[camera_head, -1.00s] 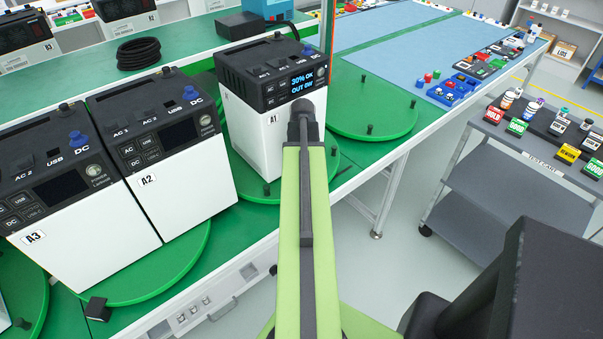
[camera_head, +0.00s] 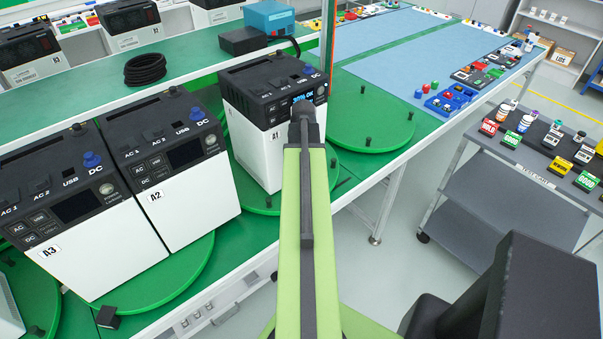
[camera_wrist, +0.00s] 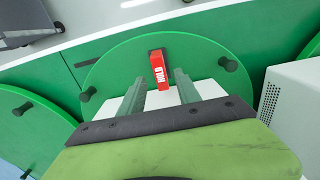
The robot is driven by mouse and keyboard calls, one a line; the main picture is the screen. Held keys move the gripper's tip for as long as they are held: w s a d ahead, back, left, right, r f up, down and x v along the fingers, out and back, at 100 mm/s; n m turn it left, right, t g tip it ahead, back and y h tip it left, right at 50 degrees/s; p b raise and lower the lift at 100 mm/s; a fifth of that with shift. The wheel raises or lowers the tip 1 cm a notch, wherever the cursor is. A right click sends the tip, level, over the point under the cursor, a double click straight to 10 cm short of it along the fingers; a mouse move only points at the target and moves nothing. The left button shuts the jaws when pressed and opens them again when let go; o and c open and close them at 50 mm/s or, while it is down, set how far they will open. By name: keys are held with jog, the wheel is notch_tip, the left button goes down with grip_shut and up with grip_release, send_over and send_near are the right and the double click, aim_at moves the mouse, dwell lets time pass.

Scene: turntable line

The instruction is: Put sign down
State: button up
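In the wrist view a small red sign (camera_wrist: 158,69) with white lettering, partly readable as HOLD, is over a green turntable (camera_wrist: 110,72). My gripper (camera_wrist: 159,80) has its two grey-green fingers apart, one on each side of the sign, with a small gap showing on both sides. I cannot tell whether the sign rests on a surface. A white surface (camera_wrist: 208,89) shows behind the fingers. In the head view my arm ends in front of the power unit A1 (camera_head: 262,155), partly covering its display; the fingertips and sign are hidden there.
Power units A2 (camera_head: 190,205) and A3 (camera_head: 100,250) stand to the left. Round pegs rise from the empty turntable (camera_head: 365,115) to the right. A grey test cart (camera_head: 490,205) with several coloured signs stands across an open floor gap. A vented white box (camera_wrist: 295,100) is close at right.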

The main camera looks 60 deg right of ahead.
notch_tip(320, 180, up, 6)
jog(key=p, duration=0.4)
jog(key=shift+r+p, duration=0.25)
jog(key=shift+p, duration=0.1)
